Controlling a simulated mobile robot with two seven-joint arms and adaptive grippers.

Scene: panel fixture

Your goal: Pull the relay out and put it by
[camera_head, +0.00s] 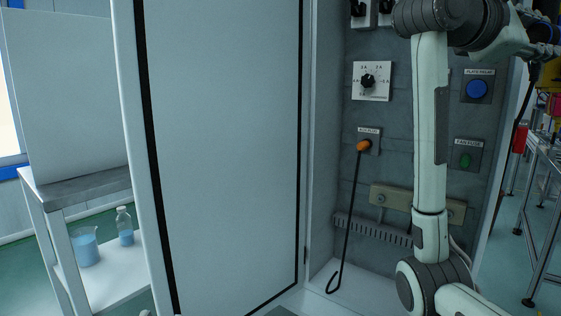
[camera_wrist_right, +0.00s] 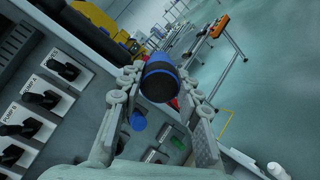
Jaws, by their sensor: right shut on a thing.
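My right gripper (camera_wrist_right: 160,84) is shut on a dark cylinder with blue edges, which I take to be the relay (camera_wrist_right: 160,80). In the right wrist view it sits between the two fingertips, apart from the panel. In the head view my right arm reaches across the top right, and its gripper is only partly shown at the right edge. A plate with a relay label and a round blue face (camera_head: 477,89) is on the panel; a blue round part also shows below the fingers in the right wrist view (camera_wrist_right: 138,121). My left gripper is not in view.
The panel also has a dial (camera_head: 369,81), an orange plug (camera_head: 363,146) with a black cord, and a green fuse (camera_head: 465,160). A large white door (camera_head: 225,150) stands left. Beyond it is a side table (camera_head: 75,187) with a beaker and bottle on its lower shelf.

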